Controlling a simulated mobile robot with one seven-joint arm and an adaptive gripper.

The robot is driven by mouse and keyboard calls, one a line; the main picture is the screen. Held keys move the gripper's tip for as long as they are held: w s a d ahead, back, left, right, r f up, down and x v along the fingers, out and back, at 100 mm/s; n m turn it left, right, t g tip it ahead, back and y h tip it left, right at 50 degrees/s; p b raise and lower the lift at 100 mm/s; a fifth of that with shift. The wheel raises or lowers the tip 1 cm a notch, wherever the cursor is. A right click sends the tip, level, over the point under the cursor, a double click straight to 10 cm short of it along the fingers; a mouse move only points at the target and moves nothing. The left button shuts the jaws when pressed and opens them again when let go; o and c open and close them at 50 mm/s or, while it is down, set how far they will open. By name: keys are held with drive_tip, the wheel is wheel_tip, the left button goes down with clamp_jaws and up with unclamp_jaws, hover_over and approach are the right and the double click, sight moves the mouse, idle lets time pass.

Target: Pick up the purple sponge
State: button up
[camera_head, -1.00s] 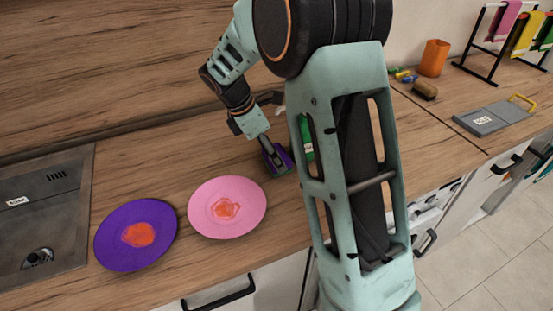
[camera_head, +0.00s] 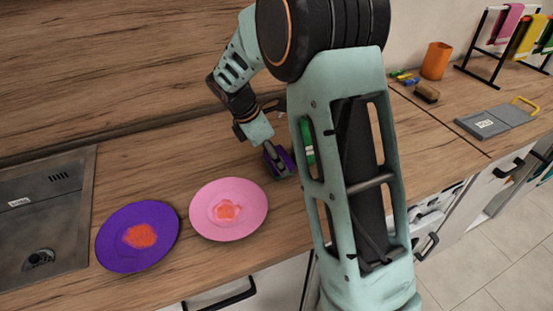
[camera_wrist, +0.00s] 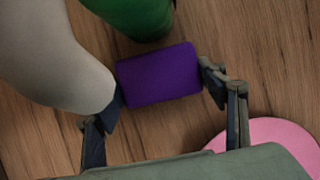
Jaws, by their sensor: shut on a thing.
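The purple sponge (camera_head: 287,158) is on or just above the wooden counter, to the right of the pink plate; I cannot tell whether it touches the wood. In the wrist view the sponge (camera_wrist: 158,75) lies between the fingertips of my gripper (camera_wrist: 164,92), one against each short end. My gripper (camera_head: 276,160) is shut on it. In the head view the fingers hide part of the sponge.
A green object (camera_head: 307,140) stands close by, partly behind my arm; in the wrist view a green shape (camera_wrist: 135,15) and a whitish shape (camera_wrist: 50,50) crowd the sponge.

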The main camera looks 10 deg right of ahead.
drive_tip(key=shift+r, duration=0.5)
wheel_tip(320, 180, up, 2)
drive_tip(key=shift+r, duration=0.25)
drive_tip(key=s+d+r, duration=0.2)
drive_tip(key=s+r, duration=0.7)
drive_tip(key=s, duration=0.5)
drive_tip(key=shift+d+r, duration=0.15)
drive_tip(key=shift+r, duration=0.1)
drive_tip(key=o, duration=0.4)
drive_tip(key=shift+w, duration=0.1)
drive_tip(key=c, duration=0.5)
